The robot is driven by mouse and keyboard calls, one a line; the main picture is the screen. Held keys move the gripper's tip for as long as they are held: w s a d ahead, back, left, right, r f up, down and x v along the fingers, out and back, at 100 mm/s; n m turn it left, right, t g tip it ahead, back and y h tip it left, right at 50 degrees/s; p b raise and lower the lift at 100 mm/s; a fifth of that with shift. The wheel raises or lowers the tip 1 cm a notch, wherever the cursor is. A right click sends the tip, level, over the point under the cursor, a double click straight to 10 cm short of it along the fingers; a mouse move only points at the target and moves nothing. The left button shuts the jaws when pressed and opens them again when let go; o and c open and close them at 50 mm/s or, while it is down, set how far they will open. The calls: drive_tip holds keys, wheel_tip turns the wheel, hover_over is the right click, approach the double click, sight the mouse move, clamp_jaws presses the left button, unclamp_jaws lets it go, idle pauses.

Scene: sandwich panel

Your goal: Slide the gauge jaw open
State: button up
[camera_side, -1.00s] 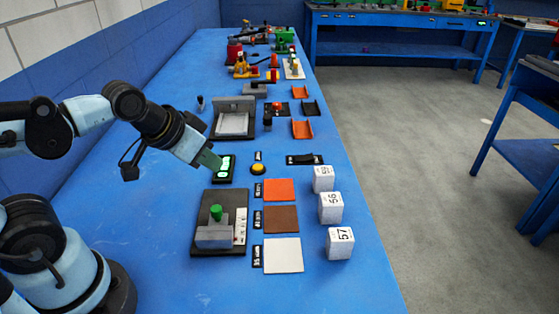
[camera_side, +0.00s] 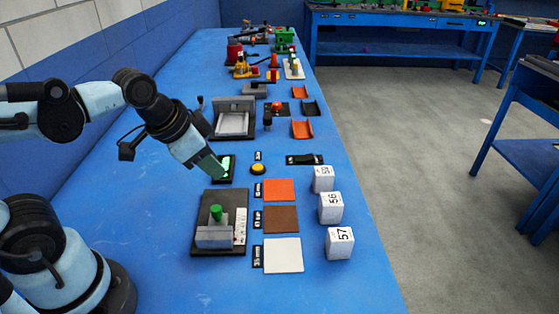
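The gauge, a black plate (camera_side: 232,198) with a white scale strip (camera_side: 240,228) along its right side, lies flat on the blue bench in front of my arm. The gauge jaw, a grey block (camera_side: 213,238) with a green knob (camera_side: 215,213) standing up from it, sits at the plate's near end. My gripper (camera_side: 213,169) hangs above and beyond the plate's far edge, apart from the knob. It overlaps a small black display with green digits (camera_side: 226,164). Its fingers are too small and angled to tell their opening.
A yellow button (camera_side: 258,169) is right of the display. Orange (camera_side: 280,190), brown (camera_side: 281,219) and white (camera_side: 283,255) squares lie right of the gauge, then numbered white cubes (camera_side: 330,208). The bench left of the gauge is clear.

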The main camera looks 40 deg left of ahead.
sight(215, 208)
drive_tip(key=shift+s+d+f+m+g, duration=0.2)
drive_tip(key=shift+f+m+g, duration=0.75)
drive_tip(key=shift+f+m, duration=1.2)
drive_tip(key=shift+s+d+f+m+g, duration=0.15)
drive_tip(key=shift+f+m+g, duration=1.15)
drive_tip(key=shift+m, duration=1.35)
drive_tip(key=shift+s+d+f+m+g, duration=0.2)
drive_tip(key=shift+f+m+g, duration=0.45)
drive_tip(key=shift+f+m, duration=1.6)
drive_tip(key=shift+r, duration=0.15)
clamp_jaws()
